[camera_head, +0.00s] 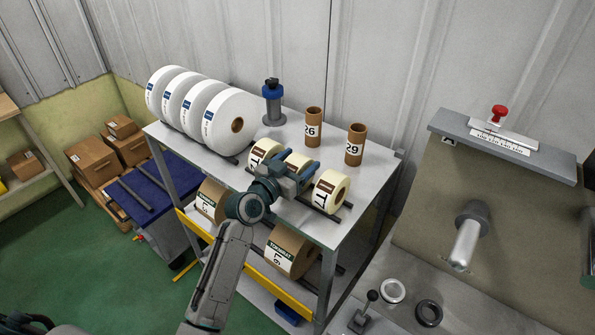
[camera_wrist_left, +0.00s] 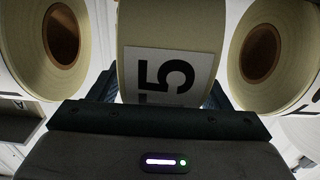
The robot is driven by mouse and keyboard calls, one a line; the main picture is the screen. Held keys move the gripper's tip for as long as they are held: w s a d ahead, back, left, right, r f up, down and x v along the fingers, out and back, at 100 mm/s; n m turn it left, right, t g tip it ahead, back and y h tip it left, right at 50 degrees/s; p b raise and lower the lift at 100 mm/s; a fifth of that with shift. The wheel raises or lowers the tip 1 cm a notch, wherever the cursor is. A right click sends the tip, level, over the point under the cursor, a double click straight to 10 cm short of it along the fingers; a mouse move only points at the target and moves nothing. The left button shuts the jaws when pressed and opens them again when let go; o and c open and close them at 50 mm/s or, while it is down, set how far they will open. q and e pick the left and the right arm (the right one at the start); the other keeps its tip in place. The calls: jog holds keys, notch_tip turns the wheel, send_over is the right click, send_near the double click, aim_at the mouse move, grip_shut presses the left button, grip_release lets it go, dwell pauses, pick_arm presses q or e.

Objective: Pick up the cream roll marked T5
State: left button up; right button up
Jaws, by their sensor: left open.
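The cream roll marked T5 (camera_head: 298,158) sits in the middle of a row of cream rolls on the metal table, mostly hidden behind my gripper in the head view. In the left wrist view the roll (camera_wrist_left: 168,30) is straight ahead, with a black 5 on its white label; the letter is mostly cut off. My left gripper (camera_head: 297,173) is open, with one finger on each side of this roll. I cannot tell whether the fingers touch it. My right gripper is not in view.
Close neighbours are the T7 roll (camera_head: 330,191) on the right and another cream roll (camera_head: 265,152) on the left. Large white rolls (camera_head: 222,124), a blue-topped tool (camera_head: 273,103) and brown tubes marked 26 (camera_head: 313,127) and 29 (camera_head: 355,145) stand behind. Brown rolls (camera_head: 290,250) lie below.

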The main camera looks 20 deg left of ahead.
pick_arm(q)
jog(key=shift+r, duration=0.1)
jog(key=c, duration=1.2)
